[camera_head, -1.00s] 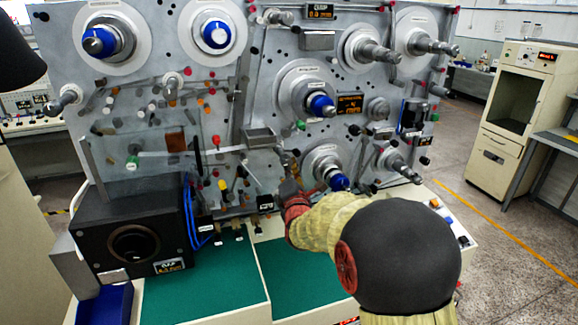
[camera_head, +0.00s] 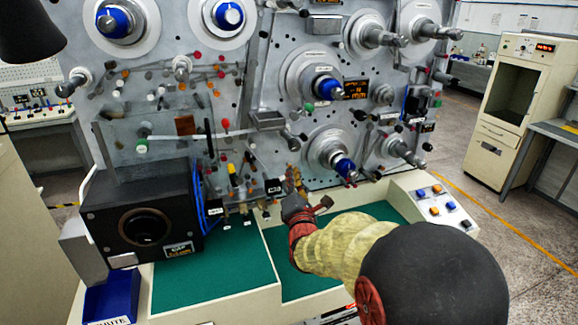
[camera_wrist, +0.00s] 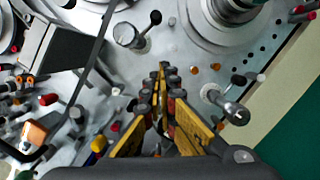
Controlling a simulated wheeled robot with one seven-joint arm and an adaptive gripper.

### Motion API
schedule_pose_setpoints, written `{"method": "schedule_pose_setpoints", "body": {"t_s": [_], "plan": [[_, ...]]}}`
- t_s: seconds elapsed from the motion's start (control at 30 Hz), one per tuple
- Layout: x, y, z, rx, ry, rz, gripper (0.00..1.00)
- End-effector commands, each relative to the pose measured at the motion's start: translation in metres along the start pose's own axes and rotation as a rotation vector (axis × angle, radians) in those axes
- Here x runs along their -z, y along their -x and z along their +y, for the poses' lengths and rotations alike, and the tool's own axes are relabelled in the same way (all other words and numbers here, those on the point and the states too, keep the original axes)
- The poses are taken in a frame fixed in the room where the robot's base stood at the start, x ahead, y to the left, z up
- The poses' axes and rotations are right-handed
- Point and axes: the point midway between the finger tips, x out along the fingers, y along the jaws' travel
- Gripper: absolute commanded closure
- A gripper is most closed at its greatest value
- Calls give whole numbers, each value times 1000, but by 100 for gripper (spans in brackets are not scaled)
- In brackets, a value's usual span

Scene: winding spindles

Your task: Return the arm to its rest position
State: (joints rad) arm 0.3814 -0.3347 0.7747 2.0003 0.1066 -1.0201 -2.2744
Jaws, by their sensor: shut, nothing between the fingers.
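My gripper (camera_head: 292,188) is in front of the lower middle of the upright grey machine panel (camera_head: 255,60), above the green work surface (camera_head: 210,268). In the wrist view my gripper (camera_wrist: 163,68) points at the panel with its yellow-and-dark fingers closed together at the tips. Nothing shows between them. My arm reaches up from the lower right in the head view and hides part of the green surface.
Spindles with blue hubs (camera_head: 325,88) and bare grey spindles (camera_head: 368,36) stick out of the panel. A black box with a round opening (camera_head: 140,215) stands at left. A button console (camera_head: 437,203) is at right. A cream cabinet (camera_head: 515,95) stands beyond open floor.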

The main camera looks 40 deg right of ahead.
Motion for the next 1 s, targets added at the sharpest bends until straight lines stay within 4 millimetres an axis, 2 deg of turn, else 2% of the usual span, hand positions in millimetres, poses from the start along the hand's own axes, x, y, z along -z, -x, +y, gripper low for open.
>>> {"method": "schedule_pose_setpoints", "body": {"t_s": [0.2,0.77,0.87,1.0], "plan": [[0,14,0,0,0,0,100],[0,14,0,0,-3,1,100],[1,14,-1,1,-46,1,100],[16,15,-18,71,-219,49,100]]}}
